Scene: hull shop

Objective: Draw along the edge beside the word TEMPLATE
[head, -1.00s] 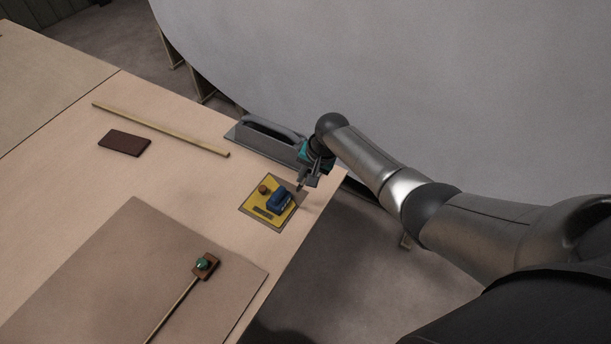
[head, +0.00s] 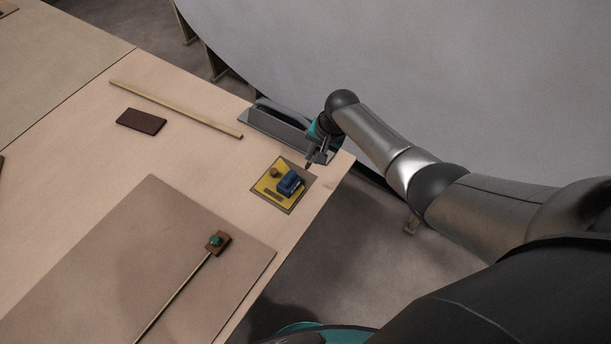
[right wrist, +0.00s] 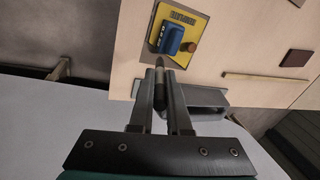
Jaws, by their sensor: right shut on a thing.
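A yellow plate (head: 267,187) lies on a grey-brown sheet (head: 289,207) near the table's right edge. A blue block (head: 290,183) and a brown knob (head: 274,172) sit on it. My right gripper (head: 312,163) is shut on a dark, pointed pen-like tool (right wrist: 159,86). Its tip is close to the plate's right side, beside the blue block. I cannot tell whether the tip touches the sheet. My left gripper is not in view.
A thin wooden strip (head: 175,108) and a dark brown block (head: 141,121) lie farther left. A large brown board (head: 150,235) with a knobbed rod (head: 180,292) is in front. A big grey curved surface stands behind.

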